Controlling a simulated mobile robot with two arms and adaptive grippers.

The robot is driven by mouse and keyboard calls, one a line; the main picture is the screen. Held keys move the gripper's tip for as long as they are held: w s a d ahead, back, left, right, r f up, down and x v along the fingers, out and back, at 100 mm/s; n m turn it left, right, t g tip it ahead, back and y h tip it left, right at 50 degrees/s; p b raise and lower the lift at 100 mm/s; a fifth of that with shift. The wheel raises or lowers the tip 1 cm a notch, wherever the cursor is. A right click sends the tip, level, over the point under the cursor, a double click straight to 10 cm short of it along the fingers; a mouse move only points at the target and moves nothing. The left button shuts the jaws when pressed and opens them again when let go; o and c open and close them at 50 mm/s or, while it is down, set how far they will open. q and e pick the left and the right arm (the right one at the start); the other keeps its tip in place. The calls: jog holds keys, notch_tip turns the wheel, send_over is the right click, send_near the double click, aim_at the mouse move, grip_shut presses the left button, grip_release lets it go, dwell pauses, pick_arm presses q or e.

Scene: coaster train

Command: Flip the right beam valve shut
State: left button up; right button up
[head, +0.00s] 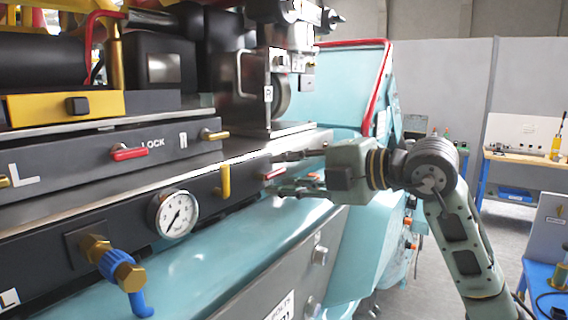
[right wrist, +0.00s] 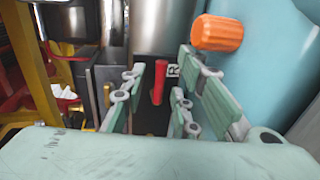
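My right gripper (head: 274,174) reaches in from the right toward the dark beam front (head: 120,215). Its two fingers are apart. A small red lever (head: 273,173) shows between the fingertips in the head view. In the right wrist view a red handle (right wrist: 159,82) stands between the open fingers (right wrist: 156,98), with gaps on both sides; I see no clear contact. It is probably the right beam valve, but no label confirms this. A yellow handle (head: 224,180) hangs upright just left of the fingertips. My left gripper is not in view.
A pressure gauge (head: 173,213) and a brass valve with a blue handle (head: 125,275) sit on the beam farther left. A red LOCK lever (head: 129,153) is above. A red rail (head: 377,88) rises behind my gripper. An orange knob (right wrist: 217,33) shows in the wrist view.

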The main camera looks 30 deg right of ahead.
jog(key=shift+w+a+f, duration=0.1)
jog(key=shift+w+a, duration=0.1)
jog(key=shift+w, duration=0.2)
jog(key=shift+s, duration=0.15)
jog(key=shift+c, duration=0.7)
grip_shut()
